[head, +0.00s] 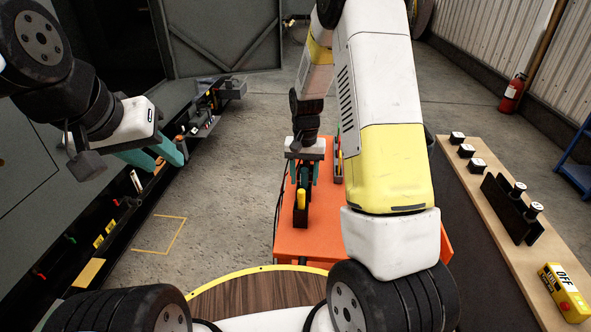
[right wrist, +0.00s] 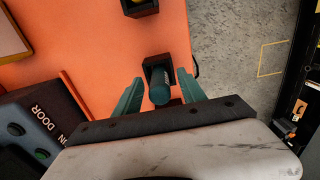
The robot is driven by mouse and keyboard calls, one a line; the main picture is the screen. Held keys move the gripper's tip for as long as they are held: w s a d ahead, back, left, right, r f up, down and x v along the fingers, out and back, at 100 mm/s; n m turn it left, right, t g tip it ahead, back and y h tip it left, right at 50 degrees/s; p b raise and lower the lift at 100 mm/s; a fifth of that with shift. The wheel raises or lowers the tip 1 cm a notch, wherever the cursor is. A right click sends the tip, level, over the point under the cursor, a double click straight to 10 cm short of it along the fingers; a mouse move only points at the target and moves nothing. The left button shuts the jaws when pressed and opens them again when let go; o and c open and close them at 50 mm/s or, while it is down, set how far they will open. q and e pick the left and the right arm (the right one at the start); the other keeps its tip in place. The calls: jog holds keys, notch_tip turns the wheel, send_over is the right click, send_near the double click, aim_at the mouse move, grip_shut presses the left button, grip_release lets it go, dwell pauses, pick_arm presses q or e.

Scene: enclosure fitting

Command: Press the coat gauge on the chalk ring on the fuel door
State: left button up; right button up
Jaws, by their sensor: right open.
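In the right wrist view a dark teal cylinder (right wrist: 159,92) stands in a black holder (right wrist: 157,65) on the orange surface; it may be the coat gauge. My right gripper (right wrist: 160,88) is open, its teal fingers on either side of the cylinder. In the head view my right gripper (head: 303,178) points down over the orange cart top, and the cylinder is mostly hidden. My left gripper (head: 168,164) is open and empty beside the grey enclosure (head: 40,155). I cannot make out the chalk ring or identify the fuel door.
A yellow-topped piece (head: 301,199) stands in a black holder on the orange cart (head: 318,232). A wooden bench (head: 490,210) at right holds black blocks and a yellow OFF box (head: 565,290). A fire extinguisher (head: 513,92) stands by the wall. Floor between enclosure and cart is clear.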

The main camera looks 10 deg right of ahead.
jog(key=shift+c, duration=0.5)
grip_shut()
jog(key=shift+r, duration=0.2)
